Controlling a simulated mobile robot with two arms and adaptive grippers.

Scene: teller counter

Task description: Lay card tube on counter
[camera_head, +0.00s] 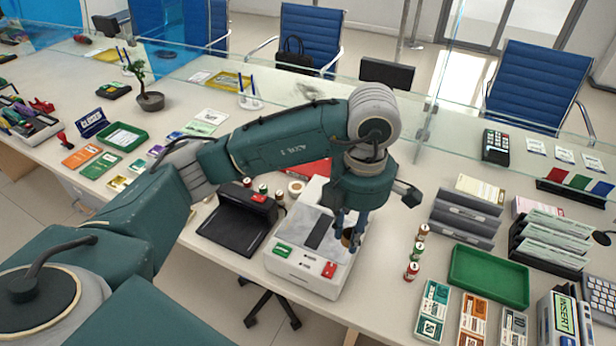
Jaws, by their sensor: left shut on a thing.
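My left arm reaches across the picture from the lower left, and my left gripper (349,232) points down over a white counter-top machine. It is shut on a small brown card tube (347,239), of which only a part shows between the fingers. The tube is over the machine's top; I cannot tell whether it touches it. The counter (380,285) is pale and runs across the view. My right gripper is not in view.
The white machine (300,275) has green and red labels. A black device (238,225) stands left of it. Several small rolls (412,270), a green tray (488,277) and grey holders (465,220) lie to the right. A narrow bare strip of counter lies between machine and rolls.

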